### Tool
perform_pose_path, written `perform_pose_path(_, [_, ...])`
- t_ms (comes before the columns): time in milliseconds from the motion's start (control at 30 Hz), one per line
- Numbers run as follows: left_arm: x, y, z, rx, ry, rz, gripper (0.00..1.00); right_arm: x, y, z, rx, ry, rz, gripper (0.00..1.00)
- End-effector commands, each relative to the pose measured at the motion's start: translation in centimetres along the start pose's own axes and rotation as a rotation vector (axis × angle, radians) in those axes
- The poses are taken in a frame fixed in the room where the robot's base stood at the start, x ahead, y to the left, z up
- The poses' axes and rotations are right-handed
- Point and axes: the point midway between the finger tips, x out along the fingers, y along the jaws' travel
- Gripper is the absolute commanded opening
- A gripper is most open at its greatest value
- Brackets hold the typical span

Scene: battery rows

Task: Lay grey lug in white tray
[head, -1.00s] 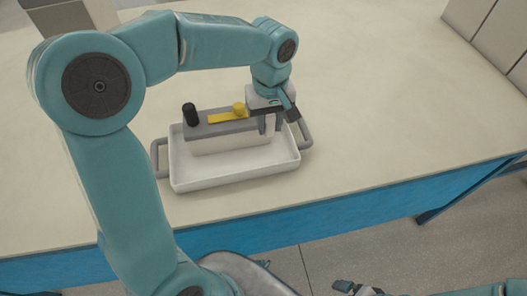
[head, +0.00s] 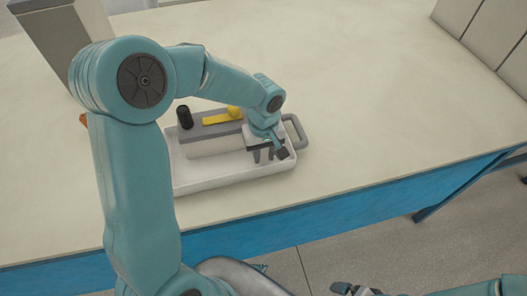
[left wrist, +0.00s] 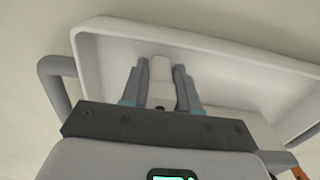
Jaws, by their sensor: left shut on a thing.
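The white tray (head: 225,181) with grey side handles sits near the table's front edge; its wall and one handle show in the left wrist view (left wrist: 225,62). My left gripper (head: 263,158) is inside the tray's outline, at its right part, pointing down. In the left wrist view my left gripper (left wrist: 160,72) is shut on a small pale grey piece, the grey lug (left wrist: 160,78), between its fingers. I cannot tell whether the lug touches the tray floor. My right gripper (head: 356,289) shows only partly at the bottom edge, its jaws unclear.
A pale box with a grey top (head: 215,132) stands in the tray, beside my left gripper. It carries a black post (head: 184,117) and a yellow piece (head: 222,118). A grey block (head: 65,38) stands at the back left. The table right of the tray is clear.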

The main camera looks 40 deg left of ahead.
Motion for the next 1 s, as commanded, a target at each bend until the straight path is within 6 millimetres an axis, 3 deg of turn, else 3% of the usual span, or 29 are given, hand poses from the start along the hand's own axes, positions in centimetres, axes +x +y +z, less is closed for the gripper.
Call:
perform_pose_path(100, [0.5, 0.0, 0.0, 0.0, 0.0, 0.0, 0.0, 0.5, 0.2, 0.0, 0.0, 0.0, 0.0, 1.0])
perform_pose_path(133, [0.3, 0.0, 0.0, 0.0, 0.0, 0.0, 0.39, 0.3, 0.1, 0.0, 0.0, 0.0, 0.0, 1.0])
perform_pose_path(200, [0.3, 0.0, 0.0, 0.0, 0.0, 0.0, 0.55, 0.3, 0.1, 0.0, 0.0, 0.0, 0.0, 1.0])
perform_pose_path(467, [0.2, 0.0, 0.0, 0.0, 0.0, 0.0, 0.55, 0.2, 0.1, 0.0, 0.0, 0.0, 0.0, 1.0])
perform_pose_path(600, [-0.8, 0.1, -0.1, 0.0, 0.002, 0.002, 0.55, -0.2, -0.1, 0.0, 0.0, 0.0, 0.0, 1.0])
perform_pose_path(1000, [-9.6, 0.1, 0.0, 0.001, 0.003, 0.004, 0.55, -0.8, -0.3, 0.0, 0.0, 0.0, 0.0, 1.0])
